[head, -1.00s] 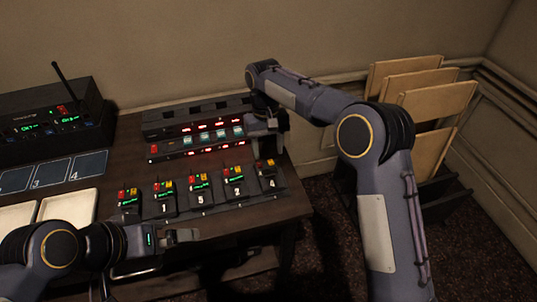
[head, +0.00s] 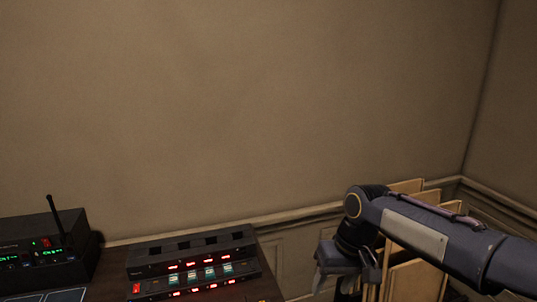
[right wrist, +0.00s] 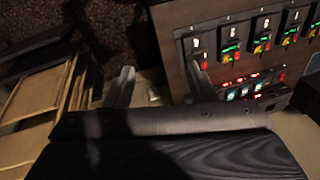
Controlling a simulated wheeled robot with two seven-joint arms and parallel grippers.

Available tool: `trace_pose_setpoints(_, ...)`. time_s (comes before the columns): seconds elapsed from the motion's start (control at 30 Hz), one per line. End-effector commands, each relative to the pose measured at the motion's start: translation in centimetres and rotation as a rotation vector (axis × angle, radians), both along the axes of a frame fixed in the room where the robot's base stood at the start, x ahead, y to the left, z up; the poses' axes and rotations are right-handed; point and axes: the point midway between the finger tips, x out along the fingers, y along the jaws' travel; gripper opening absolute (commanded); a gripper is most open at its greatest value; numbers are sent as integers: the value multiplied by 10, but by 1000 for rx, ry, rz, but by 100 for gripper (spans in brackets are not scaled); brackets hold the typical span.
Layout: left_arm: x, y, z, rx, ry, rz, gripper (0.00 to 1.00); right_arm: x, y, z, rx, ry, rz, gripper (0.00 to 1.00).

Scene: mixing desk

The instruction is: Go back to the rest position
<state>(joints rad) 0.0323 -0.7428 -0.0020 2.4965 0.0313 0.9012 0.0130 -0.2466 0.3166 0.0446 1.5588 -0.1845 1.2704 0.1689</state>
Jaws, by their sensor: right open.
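My right gripper (head: 345,280) is in the lower right of the head view, to the right of the desk and in front of wooden panels. In the right wrist view its two fingers (right wrist: 158,82) are spread, with nothing between them. My right arm reaches in from the right edge of the head view. My left gripper is not in view now. The black charger unit (head: 190,246) with red displays stands on the desk at the lower left, apart from the right gripper.
A black receiver box (head: 30,250) with an antenna is at the far left. Upright wooden panels (head: 452,208) stand in the right corner, close to my right arm. In the right wrist view, a row of numbered packs (right wrist: 231,38) is at the upper right. The wall above is bare.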

Motion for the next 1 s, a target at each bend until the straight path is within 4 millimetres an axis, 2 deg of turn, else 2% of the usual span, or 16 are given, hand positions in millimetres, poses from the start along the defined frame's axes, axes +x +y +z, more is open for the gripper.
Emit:
trace_pose_setpoints(0.03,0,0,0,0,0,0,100,-22,-19,9,27,-33,-34,51)
trace_pose_setpoints(0.2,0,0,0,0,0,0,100,-94,-58,14,105,-135,-129,51)
trace_pose_setpoints(0.4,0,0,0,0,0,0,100,-172,-76,-7,177,-258,-245,51)
trace_pose_setpoints(0.5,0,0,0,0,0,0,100,-198,-76,-22,201,-308,-289,51)
trace_pose_setpoints(0.6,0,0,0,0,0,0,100,-213,-73,-33,216,-341,-318,51)
trace_pose_setpoints(0.7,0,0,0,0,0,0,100,-221,-72,-40,222,-358,-334,51)
trace_pose_setpoints(1.0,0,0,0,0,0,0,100,-223,-71,-42,224,-362,-336,51)
